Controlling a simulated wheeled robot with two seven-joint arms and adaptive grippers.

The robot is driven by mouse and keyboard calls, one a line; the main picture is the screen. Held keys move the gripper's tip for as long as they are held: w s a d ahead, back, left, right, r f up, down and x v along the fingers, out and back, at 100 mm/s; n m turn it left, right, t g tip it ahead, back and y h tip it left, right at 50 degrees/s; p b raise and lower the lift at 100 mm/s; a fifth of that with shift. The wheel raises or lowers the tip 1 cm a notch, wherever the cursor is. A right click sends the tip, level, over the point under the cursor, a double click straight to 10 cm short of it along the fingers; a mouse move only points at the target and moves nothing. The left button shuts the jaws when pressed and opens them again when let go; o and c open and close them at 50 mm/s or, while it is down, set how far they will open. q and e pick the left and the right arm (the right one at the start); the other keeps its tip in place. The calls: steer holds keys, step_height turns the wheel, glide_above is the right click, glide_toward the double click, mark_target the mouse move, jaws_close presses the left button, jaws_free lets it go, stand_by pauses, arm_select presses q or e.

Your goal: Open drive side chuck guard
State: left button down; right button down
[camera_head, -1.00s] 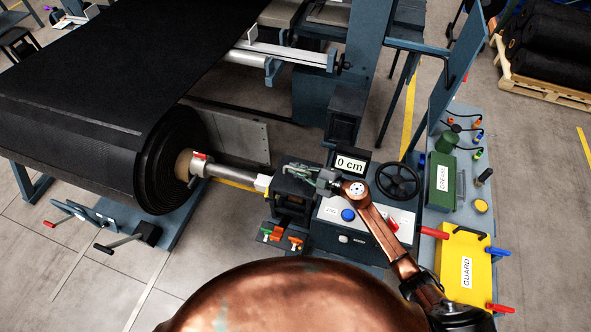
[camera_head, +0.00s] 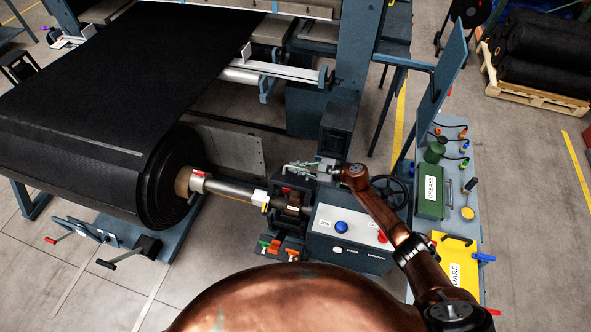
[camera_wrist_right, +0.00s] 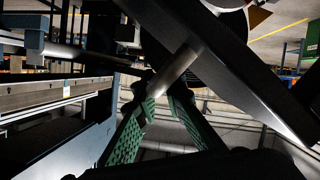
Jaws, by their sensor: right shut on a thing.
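The drive side chuck guard (camera_head: 292,181) is a small dark cover at the end of the roll's shaft, beside the control box. It stands raised, and the chuck (camera_head: 290,203) below shows uncovered. My right gripper (camera_head: 290,167) is above it. In the right wrist view the green fingers of my right gripper (camera_wrist_right: 165,90) are shut on a grey round handle bar (camera_wrist_right: 180,68). The bar joins a wide dark plate of the guard (camera_wrist_right: 225,70). The exact grip point is partly hidden by the fingers. My left gripper is not in view.
The black belt roll (camera_head: 165,180) on its shaft (camera_head: 230,188) is at left. The control box (camera_head: 350,238) with a blue button and the handwheel (camera_head: 390,192) lie close to my right arm.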

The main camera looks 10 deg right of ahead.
steer(key=shift+w+r, duration=0.15)
steer(key=shift+r, duration=0.05)
steer(key=c, duration=2)
jaws_free()
steer(key=shift+f, duration=0.1)
steer(key=v, duration=1.2)
steer(key=shift+c, duration=0.8)
